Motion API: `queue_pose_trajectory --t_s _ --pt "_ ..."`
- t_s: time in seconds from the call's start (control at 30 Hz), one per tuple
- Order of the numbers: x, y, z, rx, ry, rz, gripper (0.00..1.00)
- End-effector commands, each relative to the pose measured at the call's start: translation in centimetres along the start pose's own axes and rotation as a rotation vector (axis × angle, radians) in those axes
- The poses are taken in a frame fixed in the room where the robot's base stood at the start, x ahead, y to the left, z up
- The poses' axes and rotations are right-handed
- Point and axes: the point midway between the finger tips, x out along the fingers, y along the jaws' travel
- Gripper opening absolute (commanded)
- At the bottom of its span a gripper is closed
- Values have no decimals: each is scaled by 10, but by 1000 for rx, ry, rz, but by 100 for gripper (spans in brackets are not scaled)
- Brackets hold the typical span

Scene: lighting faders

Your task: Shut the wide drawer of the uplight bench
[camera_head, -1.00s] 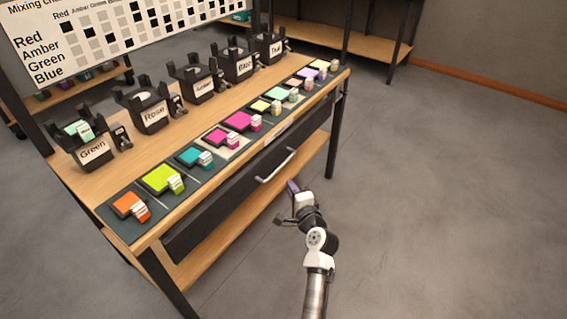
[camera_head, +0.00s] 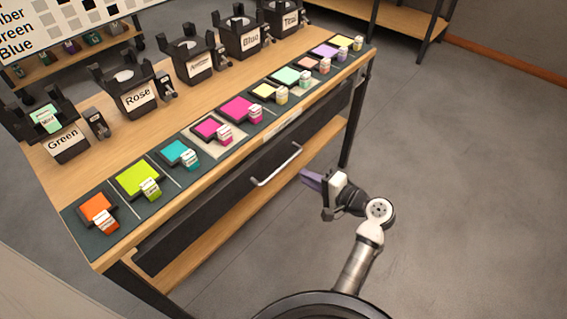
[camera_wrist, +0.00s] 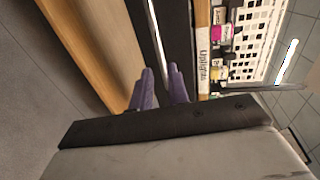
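The uplight bench (camera_head: 84,140) has a wooden top and a wide dark drawer (camera_head: 215,205) under its front edge. A pale bar handle (camera_head: 277,165) is on the drawer front. The drawer front looks close under the bench edge; I cannot tell how far out it stands. My gripper (camera_head: 310,180) has purple fingers and is just right of the handle, apparently apart from it. In the wrist view the fingers (camera_wrist: 161,85) are open with a narrow empty gap. The handle (camera_wrist: 155,35) and dark drawer front (camera_wrist: 181,40) lie beyond their tips. A label (camera_wrist: 202,70) marks the bench edge.
Coloured swatches with small blocks (camera_head: 140,180) line the bench's front edge. Several black labelled holders (camera_head: 190,58) stand behind them. A wooden lower shelf (camera_head: 195,248) runs below the drawer. Open grey floor (camera_head: 460,190) lies to the right. Another shelf unit (camera_head: 385,14) is at the back.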

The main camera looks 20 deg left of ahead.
Motion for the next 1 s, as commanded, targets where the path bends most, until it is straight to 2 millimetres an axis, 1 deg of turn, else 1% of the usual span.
queue_pose_trajectory --t_s 0.03,0.2,0.3,0.43,0.6,0.9,1.0 --pt "13 -1 1 0 -5 0 17" --pt "50 -2 1 -1 -4 0 17" --pt "68 -1 0 -1 -2 0 17" --pt "86 -1 0 1 -1 -1 17" --pt "98 -1 0 0 0 0 17" --pt "99 0 0 0 2 0 17" --pt "99 0 0 0 2 0 4"
